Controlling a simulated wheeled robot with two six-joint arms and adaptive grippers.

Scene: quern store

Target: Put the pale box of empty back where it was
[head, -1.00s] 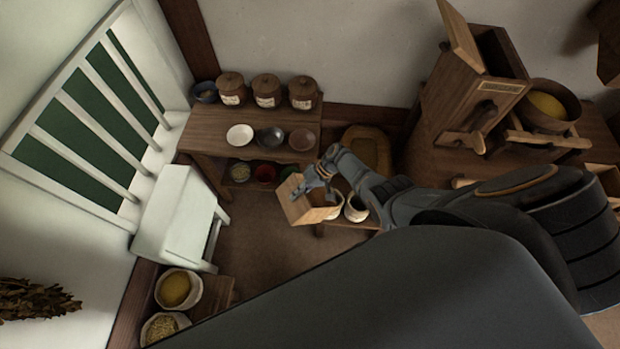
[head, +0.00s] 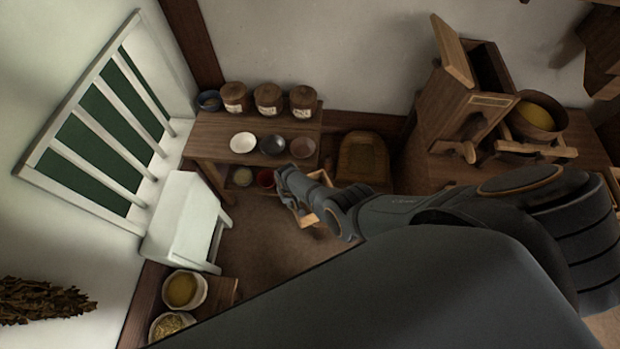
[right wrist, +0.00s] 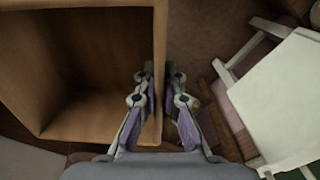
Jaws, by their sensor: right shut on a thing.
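My right gripper (head: 284,186) is shut on the wall of a pale wooden box. In the head view the box (head: 312,215) shows only partly beneath and beside the gripper, in front of the low wooden table. The right wrist view shows the box (right wrist: 85,122) large at the left, with its open side and bare, empty inside. One wall of it runs between the two fingers of the gripper (right wrist: 160,78). The box is held in the air. My left gripper is not in view.
The wooden table (head: 215,135) bears lidded jars and three small bowls, with more bowls on its lower shelf. A white chair-like piece (head: 182,215) stands at the left. A brown container (head: 362,155) stands right of the table. The floor (head: 262,245) is clear in the middle.

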